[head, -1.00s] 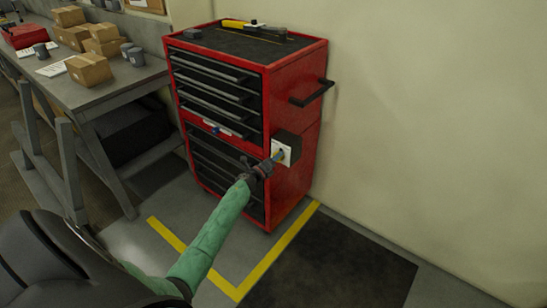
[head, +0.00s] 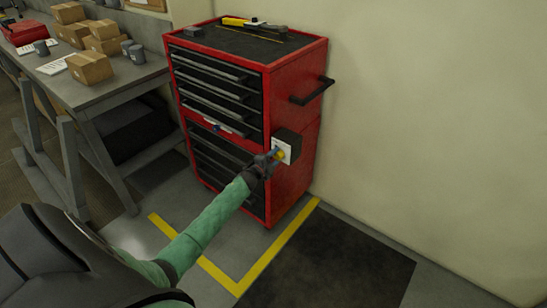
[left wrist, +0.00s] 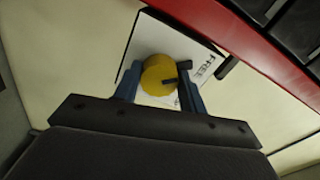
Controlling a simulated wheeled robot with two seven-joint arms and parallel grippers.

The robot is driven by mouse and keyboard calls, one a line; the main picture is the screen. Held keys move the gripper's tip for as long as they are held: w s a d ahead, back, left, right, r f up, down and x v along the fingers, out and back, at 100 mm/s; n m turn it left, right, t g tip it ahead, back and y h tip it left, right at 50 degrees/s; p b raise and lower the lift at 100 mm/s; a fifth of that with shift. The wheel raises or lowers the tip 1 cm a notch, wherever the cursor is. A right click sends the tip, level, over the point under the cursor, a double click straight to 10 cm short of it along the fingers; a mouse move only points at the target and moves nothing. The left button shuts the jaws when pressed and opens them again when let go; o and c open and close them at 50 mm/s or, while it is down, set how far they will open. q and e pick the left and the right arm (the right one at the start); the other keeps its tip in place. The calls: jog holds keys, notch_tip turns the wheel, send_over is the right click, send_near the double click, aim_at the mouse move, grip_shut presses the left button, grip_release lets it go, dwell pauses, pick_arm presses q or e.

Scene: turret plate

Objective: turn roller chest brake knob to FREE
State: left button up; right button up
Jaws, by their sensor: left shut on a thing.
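The red roller chest (head: 292,110) stands against the wall with black drawer fronts. On its right side is a black box with a white plate (head: 284,148) that carries the yellow brake knob (head: 280,155). In the left wrist view the yellow knob (left wrist: 161,77) sits between the blue fingers of my left gripper (left wrist: 160,90), which is shut on it. The word FREE shows on the white plate (left wrist: 150,40) to the right of the knob. A dark pointer on the knob's face is partly visible. My left gripper (head: 272,159) also shows in the head view. My right gripper is not in view.
A grey workbench (head: 100,85) with cardboard boxes stands left of the chest. A black handle (head: 312,92) sticks out of the chest's side above the knob. Yellow floor tape (head: 278,246) and a dark mat (head: 335,262) lie in front. The floor at right is clear.

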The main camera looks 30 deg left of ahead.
pick_arm(q)
jog(key=shift+n, duration=0.4)
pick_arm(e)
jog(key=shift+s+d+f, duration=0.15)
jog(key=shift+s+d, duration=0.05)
pick_arm(q)
jog(key=shift+r, duration=0.1)
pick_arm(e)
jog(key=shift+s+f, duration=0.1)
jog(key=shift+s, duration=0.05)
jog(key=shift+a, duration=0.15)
pick_arm(q)
jog(key=o, duration=1)
jog(key=shift+d, duration=0.1)
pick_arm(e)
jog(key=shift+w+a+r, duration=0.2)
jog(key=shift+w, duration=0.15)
